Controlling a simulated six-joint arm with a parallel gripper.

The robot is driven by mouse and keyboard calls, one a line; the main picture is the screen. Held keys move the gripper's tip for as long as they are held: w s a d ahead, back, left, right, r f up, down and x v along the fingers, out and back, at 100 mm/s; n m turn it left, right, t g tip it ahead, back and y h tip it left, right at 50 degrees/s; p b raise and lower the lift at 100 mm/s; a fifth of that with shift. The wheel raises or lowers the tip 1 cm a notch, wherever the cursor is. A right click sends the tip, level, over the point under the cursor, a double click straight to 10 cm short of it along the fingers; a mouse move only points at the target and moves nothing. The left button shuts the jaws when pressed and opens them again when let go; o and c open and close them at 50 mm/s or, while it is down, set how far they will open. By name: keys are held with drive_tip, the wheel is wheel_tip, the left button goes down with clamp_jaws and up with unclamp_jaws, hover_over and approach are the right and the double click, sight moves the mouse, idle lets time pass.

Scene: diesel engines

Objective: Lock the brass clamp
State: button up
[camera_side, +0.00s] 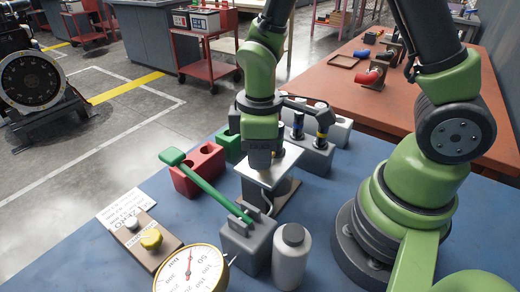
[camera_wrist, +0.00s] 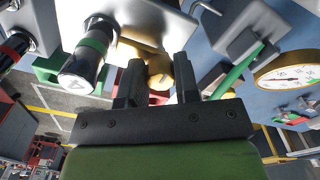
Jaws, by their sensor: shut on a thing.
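The brass clamp (camera_wrist: 159,72) shows as a gold rounded piece between my fingers in the wrist view. My gripper (camera_wrist: 160,66) is shut on it, one dark finger on each side. In the side view my gripper (camera_side: 263,163) points down over a pale metal plate (camera_side: 250,172) on a brown base. Only a small bit of brass (camera_side: 279,153) shows there beside the fingers. The rest of the clamp is hidden, so I cannot tell its exact position.
A grey box (camera_side: 247,245) with a long green lever (camera_side: 205,187) stands in front. A dial gauge (camera_side: 190,272), a grey bottle (camera_side: 291,256) and a board with a yellow knob (camera_side: 151,238) are nearby. A red block (camera_side: 198,170) and a capped-parts rack (camera_side: 318,158) stand behind.

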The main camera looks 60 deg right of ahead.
idle(0.4)
drive_tip(key=o, duration=0.9)
drive_tip(key=shift+r, duration=0.15)
wheel_tip(320, 180, up, 10)
drive_tip(key=shift+f, duration=0.15)
drive_tip(key=s+r+m+t, duration=0.2)
drive_tip(key=s+r+m, duration=0.1)
drive_tip(key=s+d+r+m+t+y, duration=0.1)
drive_tip(key=s+r+m+t, duration=0.1)
drive_tip(key=s+r+m, duration=0.1)
drive_tip(key=s+r+m+t+y, duration=0.1)
drive_tip(key=s+r+m+t, duration=0.2)
drive_tip(key=m, duration=0.2)
drive_tip(key=shift+s+d+r, duration=0.1)
drive_tip(key=shift+s+d, duration=0.1)
drive_tip(key=shift+s, duration=0.05)
